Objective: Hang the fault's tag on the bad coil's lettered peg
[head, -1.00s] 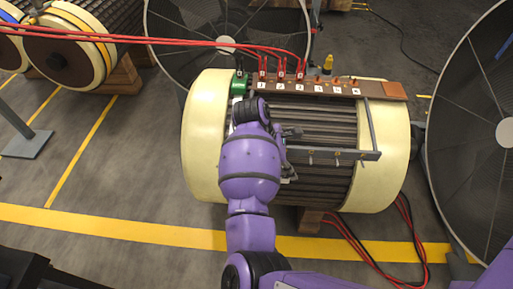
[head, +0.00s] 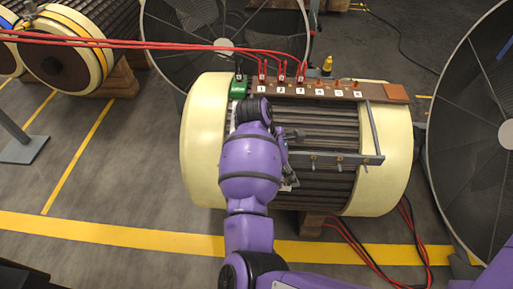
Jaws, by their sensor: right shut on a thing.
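My right gripper (head: 287,143) is over the left half of the big cream-ended rotor (head: 385,180), beside the left end of a grey rail (head: 335,160). Several small brass pegs (head: 340,158) stand along that rail; their letters are too small to read. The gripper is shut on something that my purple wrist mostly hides. A small pale piece (head: 288,186) shows just below the fingers and may be a tag, but I cannot tell. My left gripper is not in view.
A brown terminal board (head: 348,92) with numbered white labels and red clips (head: 282,70) runs along the rotor's top. A green clip block (head: 239,86) sits at its left end. Red cables cross at upper left. Large mesh discs (head: 470,120) stand behind and right.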

